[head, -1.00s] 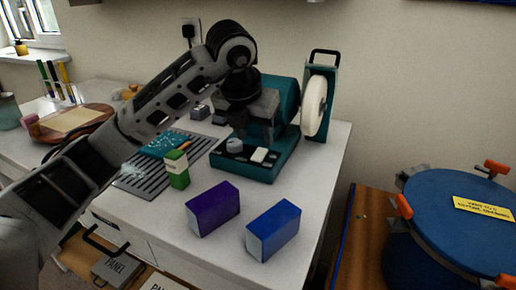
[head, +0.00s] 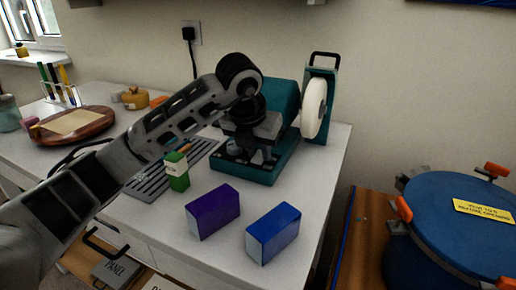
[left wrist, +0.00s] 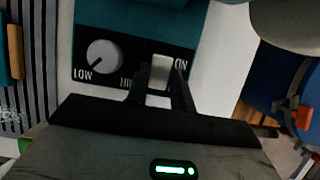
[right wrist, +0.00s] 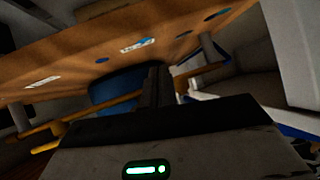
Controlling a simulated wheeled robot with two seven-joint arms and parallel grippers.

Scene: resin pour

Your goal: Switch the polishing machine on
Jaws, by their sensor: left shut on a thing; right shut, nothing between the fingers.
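The teal polishing machine (head: 284,98) stands on the white worktop, with a white wheel (head: 314,108) on its right side. My left gripper (head: 258,158) is down at the machine's front control panel. In the left wrist view its fingers (left wrist: 160,92) are closed about the pale switch (left wrist: 161,70), beside the ON label. The round speed knob (left wrist: 103,55) is left of the switch, near the LOW label. The fingers hide part of the panel lettering. My right gripper (right wrist: 163,86) is shut and empty, away from the machine, near a wooden surface.
A purple box (head: 213,212) and a blue box (head: 273,232) stand in front of the machine. A green and white carton (head: 177,172) is left of them, by a grey slotted mat (head: 150,182). A blue lidded drum (head: 440,215) stands at the right.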

